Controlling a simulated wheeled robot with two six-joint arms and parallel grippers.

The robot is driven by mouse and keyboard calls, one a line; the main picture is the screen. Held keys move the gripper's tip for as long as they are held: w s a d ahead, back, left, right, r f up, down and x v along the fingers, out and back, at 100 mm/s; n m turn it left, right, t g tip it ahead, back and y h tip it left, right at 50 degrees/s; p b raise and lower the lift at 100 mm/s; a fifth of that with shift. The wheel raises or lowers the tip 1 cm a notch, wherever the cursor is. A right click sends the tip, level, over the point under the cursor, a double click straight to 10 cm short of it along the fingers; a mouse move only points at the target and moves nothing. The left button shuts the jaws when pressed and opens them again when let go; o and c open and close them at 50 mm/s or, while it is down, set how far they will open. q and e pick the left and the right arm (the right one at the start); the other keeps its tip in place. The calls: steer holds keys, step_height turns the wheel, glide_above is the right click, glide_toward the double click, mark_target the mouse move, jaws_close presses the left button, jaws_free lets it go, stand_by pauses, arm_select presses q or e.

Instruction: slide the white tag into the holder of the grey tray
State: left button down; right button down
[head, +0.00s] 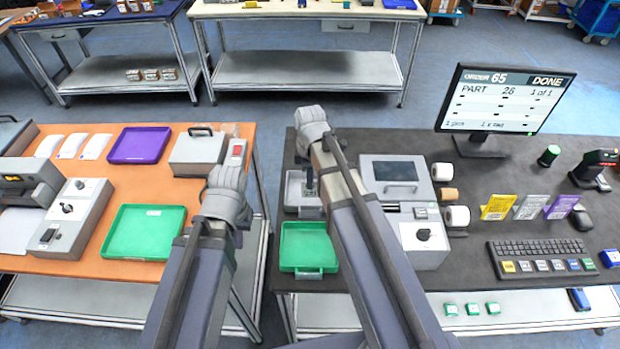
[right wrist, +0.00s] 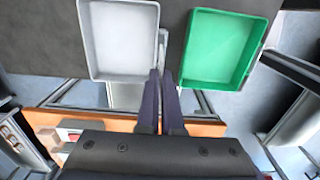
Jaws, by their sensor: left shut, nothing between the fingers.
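The grey tray (head: 292,200) lies on the dark table, partly behind my right arm. In the right wrist view the grey tray (right wrist: 85,45) is empty on the left. A thin pale strip (right wrist: 163,42) stands at its right edge; I cannot tell whether it is the holder, the white tag or both. My right gripper's fingers (right wrist: 161,73) are close together at this edge, and their grip is unclear. The right gripper (head: 311,184) also shows over the grey tray in the head view. My left gripper (head: 228,195) is shut and empty between the two tables, its fingertips hardly visible.
A green tray (head: 285,265) lies in front of the grey tray. A grey device (head: 428,240), label rolls, a keyboard (head: 540,258) and a monitor (head: 508,100) stand to the right. The orange table (head: 85,262) at left carries devices and trays. A gap separates the tables.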

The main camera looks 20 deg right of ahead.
mark_target(310, 195)
steer(key=shift+f+b, duration=3.6)
steer(key=shift+f, duration=0.1)
steer(key=c, duration=1)
jaws_free()
steer(key=shift+r, duration=0.1)
step_height(310, 195, up, 8)
steer(key=p, duration=0.8)
steer(key=shift+f, duration=0.2)
